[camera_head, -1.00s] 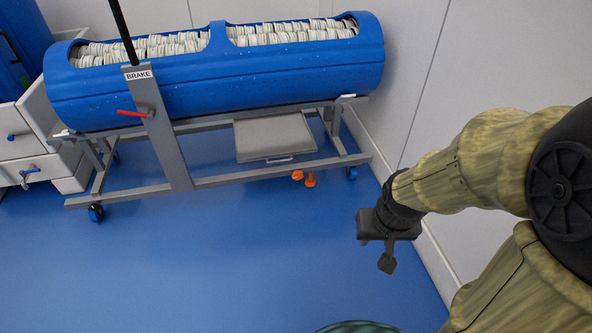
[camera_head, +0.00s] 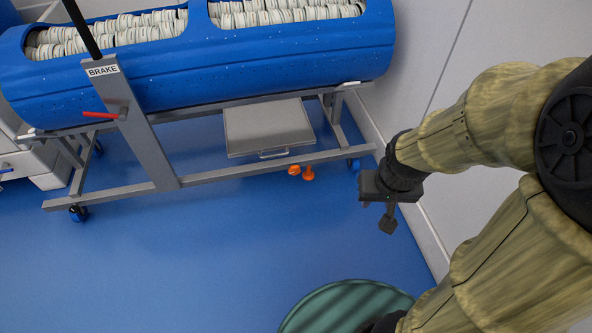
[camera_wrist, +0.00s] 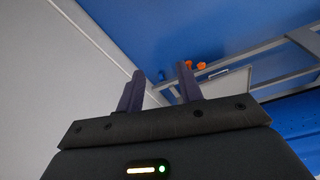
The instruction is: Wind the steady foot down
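Two small orange parts (camera_head: 301,172) sit low at the trolley's lower front rail, left of its right caster. They are likely the steady foot and its turning knob, but they are too small to tell apart. The orange parts also show in the wrist view (camera_wrist: 193,66), beyond the fingertips. My gripper (camera_head: 377,213) hangs to the right of and nearer than the orange parts, well apart from them. In the wrist view my gripper (camera_wrist: 158,78) has its two fingers apart with nothing between them.
The trolley's grey frame (camera_head: 225,171) carries a blue tub (camera_head: 140,85) filled with pale rolled items. A brake lever with a red handle (camera_head: 100,115) stands at left. A grey tray (camera_head: 268,128) hangs below. White wall (camera_head: 425,60) is close at right.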

